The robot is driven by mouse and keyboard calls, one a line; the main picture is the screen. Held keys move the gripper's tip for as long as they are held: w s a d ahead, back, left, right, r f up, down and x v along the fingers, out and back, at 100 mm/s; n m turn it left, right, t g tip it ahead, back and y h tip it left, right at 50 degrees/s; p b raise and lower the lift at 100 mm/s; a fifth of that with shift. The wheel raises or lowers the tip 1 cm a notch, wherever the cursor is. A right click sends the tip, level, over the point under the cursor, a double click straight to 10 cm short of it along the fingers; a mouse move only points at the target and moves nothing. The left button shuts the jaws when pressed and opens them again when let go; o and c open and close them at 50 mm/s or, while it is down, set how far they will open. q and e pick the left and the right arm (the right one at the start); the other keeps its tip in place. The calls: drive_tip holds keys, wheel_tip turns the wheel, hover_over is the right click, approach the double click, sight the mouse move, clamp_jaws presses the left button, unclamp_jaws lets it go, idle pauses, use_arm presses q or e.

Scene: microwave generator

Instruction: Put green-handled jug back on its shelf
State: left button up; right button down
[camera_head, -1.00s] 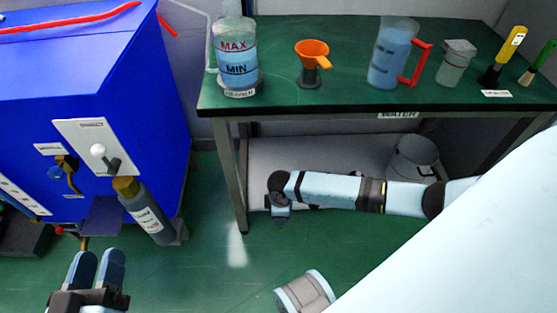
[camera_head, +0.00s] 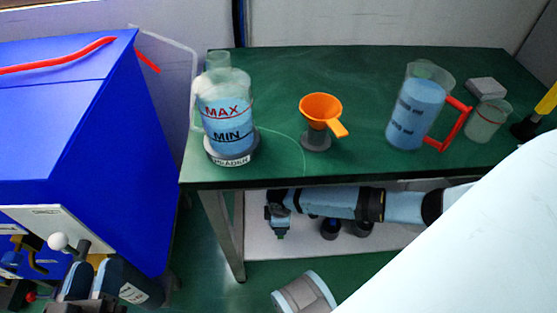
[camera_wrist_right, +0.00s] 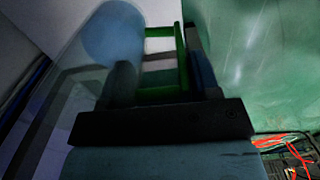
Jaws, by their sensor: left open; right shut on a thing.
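The green-handled jug (camera_wrist_right: 75,95) shows in the right wrist view as a clear, blurred body at the left. Its green handle (camera_wrist_right: 182,62) is between the fingers of my right gripper (camera_wrist_right: 190,55), which is shut on it. In the head view I cannot make out this jug. My right arm reaches in from the right, under the green table top and over the pale lower shelf (camera_head: 300,246). My left gripper (camera_head: 95,272) is open and empty at the lower left, in front of the blue machine's panel.
The green table (camera_head: 270,90) holds a clear MAX/MIN container (camera_head: 226,115), an orange funnel (camera_head: 322,110), a red-handled jug (camera_head: 416,115) and a small clear cup (camera_head: 486,122). The blue machine (camera_head: 75,130) stands at the left. Dark round items (camera_head: 330,229) sit on the lower shelf.

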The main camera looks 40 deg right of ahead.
drive_tip(key=shift+w+f, duration=0.1)
drive_tip(key=shift+f, duration=0.3)
wheel_tip(320, 180, down, 4)
drive_tip(key=b, duration=0.3)
drive_tip(key=shift+f, duration=0.25)
wheel_tip(320, 180, down, 4)
drive_tip(key=shift+f+b, duration=0.15)
drive_tip(key=shift+b, duration=1.1)
use_arm(q)
drive_tip(key=f, duration=0.1)
drive_tip(key=w+f+m, duration=0.1)
drive_tip(key=f+m, duration=0.1)
drive_tip(key=shift+w+a+f+g, duration=0.25)
drive_tip(key=shift+w+f+g, duration=0.05)
drive_tip(key=shift+g, duration=0.1)
use_arm(e)
drive_tip(key=shift+f, duration=0.15)
drive_tip(key=shift+f, duration=0.1)
drive_tip(key=shift+c, duration=1.7)
unclamp_jaws()
